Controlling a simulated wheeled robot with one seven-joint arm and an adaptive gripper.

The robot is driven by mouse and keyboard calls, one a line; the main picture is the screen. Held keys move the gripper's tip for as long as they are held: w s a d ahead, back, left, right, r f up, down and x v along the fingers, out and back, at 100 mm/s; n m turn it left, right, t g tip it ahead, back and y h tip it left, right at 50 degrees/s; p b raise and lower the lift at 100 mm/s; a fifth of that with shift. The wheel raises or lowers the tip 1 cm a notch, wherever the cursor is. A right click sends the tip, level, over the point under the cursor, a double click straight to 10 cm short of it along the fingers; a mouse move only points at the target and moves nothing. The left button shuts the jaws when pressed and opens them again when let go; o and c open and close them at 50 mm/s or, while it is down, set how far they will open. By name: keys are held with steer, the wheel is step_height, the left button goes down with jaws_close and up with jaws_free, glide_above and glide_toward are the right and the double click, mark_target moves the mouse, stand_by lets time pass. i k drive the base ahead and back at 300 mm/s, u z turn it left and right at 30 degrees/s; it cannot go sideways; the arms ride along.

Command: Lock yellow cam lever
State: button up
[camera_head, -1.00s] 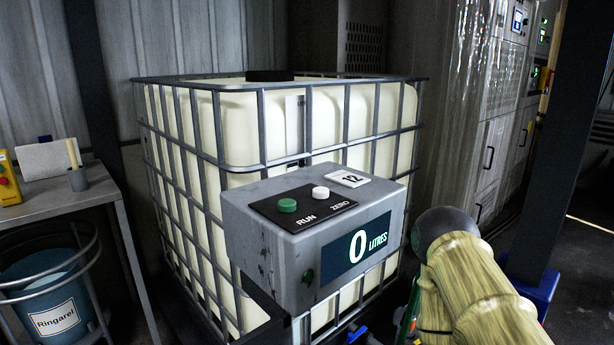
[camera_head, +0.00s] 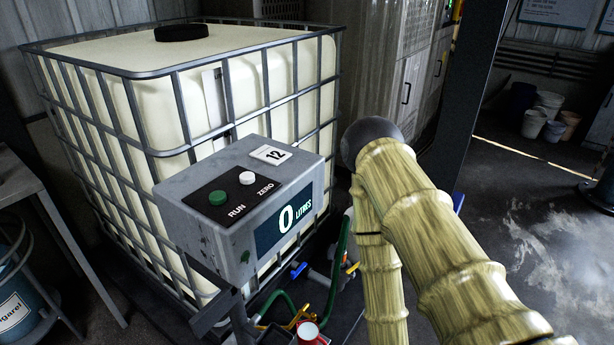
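Two small yellow parts show low on the pipework in front of the caged tank. One yellow lever-like part (camera_head: 301,315) is near the bottom edge, beside a red part with a white top (camera_head: 308,331). A smaller yellow part (camera_head: 352,268) is farther right, close to my arm's sleeve. I cannot tell which is the cam lever or whether either is locked. A blue handle (camera_head: 298,270) and a green hose (camera_head: 338,262) are between them. My gripper is not in view; only my sleeved arm shows, partly hiding the pipework.
A grey control box (camera_head: 205,232) with RUN and ZERO buttons and a "0 LITRES" display stands before the white caged tank (camera_head: 110,50). A side table (camera_head: 62,235) is at left. A dark post (camera_head: 462,110) stands behind my arm. Open floor (camera_head: 530,230) lies at right.

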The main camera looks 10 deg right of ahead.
mark_target(354, 267)
steer(key=z, duration=0.65)
steer(key=i, duration=0.55)
steer(key=u, duration=0.2)
